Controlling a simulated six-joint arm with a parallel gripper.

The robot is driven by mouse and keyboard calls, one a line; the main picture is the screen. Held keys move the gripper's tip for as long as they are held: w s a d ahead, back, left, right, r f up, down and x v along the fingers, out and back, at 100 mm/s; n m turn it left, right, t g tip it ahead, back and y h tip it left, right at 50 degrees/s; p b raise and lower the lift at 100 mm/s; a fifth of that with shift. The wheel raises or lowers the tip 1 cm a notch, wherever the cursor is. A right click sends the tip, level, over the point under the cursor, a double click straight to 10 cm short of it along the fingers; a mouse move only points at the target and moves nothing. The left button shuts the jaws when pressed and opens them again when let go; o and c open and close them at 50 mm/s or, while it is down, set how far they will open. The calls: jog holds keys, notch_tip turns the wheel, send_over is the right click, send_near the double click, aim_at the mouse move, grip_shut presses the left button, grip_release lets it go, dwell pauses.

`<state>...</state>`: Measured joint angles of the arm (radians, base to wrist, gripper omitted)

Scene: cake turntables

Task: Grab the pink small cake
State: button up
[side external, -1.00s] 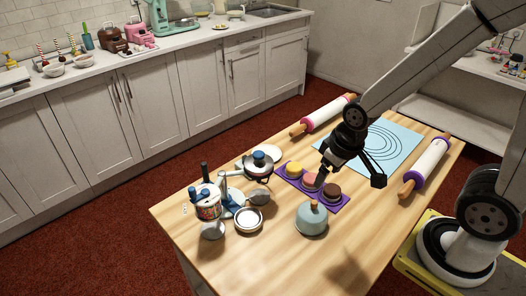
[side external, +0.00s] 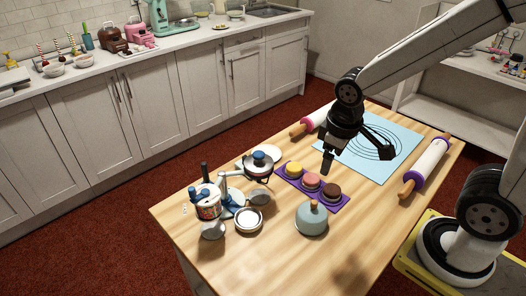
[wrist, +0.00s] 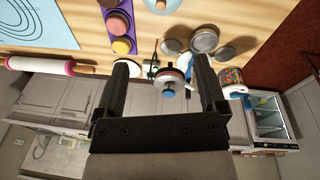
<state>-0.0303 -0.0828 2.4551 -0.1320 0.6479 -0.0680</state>
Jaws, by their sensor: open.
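The pink small cake (side external: 312,180) sits in the middle of a purple tray (side external: 342,205), between a yellow cake (side external: 293,169) and a brown cake (side external: 332,190). In the wrist view the pink cake (wrist: 120,23) is near the top, left of centre. My gripper (side external: 328,168) is above the tray, just behind the pink cake in the side view, and touches no cake there. In the wrist view my gripper (wrist: 161,66) has its fingers wide apart with nothing held between them.
A grey-blue pot (side external: 311,220) stands in front of the tray. A turntable-like stand with a pan (side external: 258,168) and bowls (side external: 249,220) are to the left. Rolling pins (side external: 427,166) and a blue mat (side external: 395,130) lie behind and right. The front of the table is bare.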

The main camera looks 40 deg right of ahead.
jog(key=w+d+n+h, duration=0.2)
jog(key=w+n+h, duration=0.4)
jog(key=n, duration=0.2)
jog(key=w+d+n+h, duration=0.3)
jog(key=w+n+h, duration=0.35)
jog(key=n, duration=0.25)
send_near(308, 181)
jog(key=d, duration=0.1)
jog(key=d+f, duration=0.1)
jog(key=d, duration=0.1)
jog(key=shift+w+f+g, duration=0.25)
jog(key=shift+w+g, duration=0.05)
jog(key=shift+w, duration=0.1)
jog(key=shift+x, duration=1.3)
jog(key=shift+d, duration=0.1)
jog(key=shift+x, duration=2.5)
